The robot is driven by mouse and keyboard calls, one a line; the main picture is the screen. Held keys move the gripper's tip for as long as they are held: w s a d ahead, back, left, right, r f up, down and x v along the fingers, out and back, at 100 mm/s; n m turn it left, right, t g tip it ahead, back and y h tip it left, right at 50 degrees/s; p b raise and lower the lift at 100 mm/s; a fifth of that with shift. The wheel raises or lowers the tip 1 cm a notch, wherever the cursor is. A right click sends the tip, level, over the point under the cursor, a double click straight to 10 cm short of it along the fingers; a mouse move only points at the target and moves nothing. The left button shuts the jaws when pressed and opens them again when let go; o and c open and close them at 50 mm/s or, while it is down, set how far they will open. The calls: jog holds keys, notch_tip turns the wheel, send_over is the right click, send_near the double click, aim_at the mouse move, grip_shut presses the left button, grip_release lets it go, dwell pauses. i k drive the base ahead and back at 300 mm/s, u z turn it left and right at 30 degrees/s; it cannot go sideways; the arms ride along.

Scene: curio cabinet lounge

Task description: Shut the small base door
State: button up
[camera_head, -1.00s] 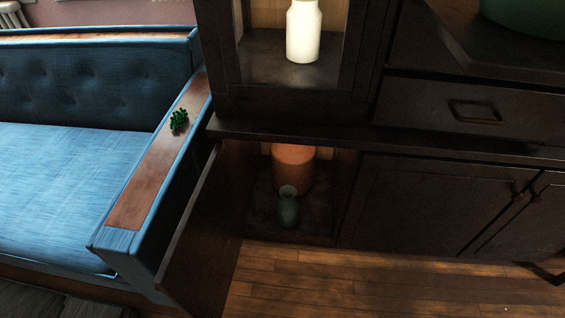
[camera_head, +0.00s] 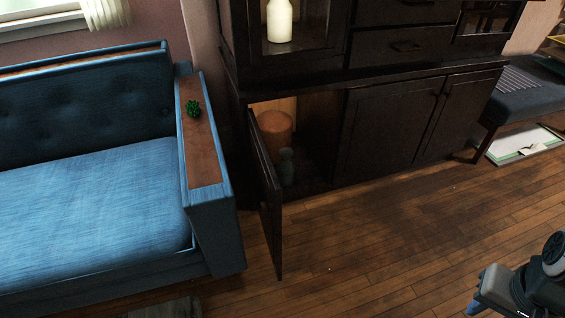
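The small base door (camera_head: 268,200) stands wide open at the lower left of the dark cabinet. It is hinged on its left side and swings out over the floor beside the sofa arm. Inside the open compartment are an orange-brown pot (camera_head: 275,127) and a small grey-green vase (camera_head: 286,167). Part of my arm shows at the lower right, with what looks like my gripper (camera_head: 484,302) at its left end, far from the door. Its fingers are cut off or too dark to tell open from shut.
A blue sofa (camera_head: 95,195) stands close to the left of the door, with a small green plant (camera_head: 194,108) on its arm. The wooden floor (camera_head: 370,240) before the cabinet is clear. A dark bench (camera_head: 540,95) stands at the right.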

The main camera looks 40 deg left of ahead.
aim_at(268, 189)
jog(key=k, duration=1)
jog(key=u, duration=1.35)
jog(key=k, duration=0.55)
jog(key=z, duration=0.55)
jog(key=i, duration=1.7)
jog(key=u, duration=0.5)
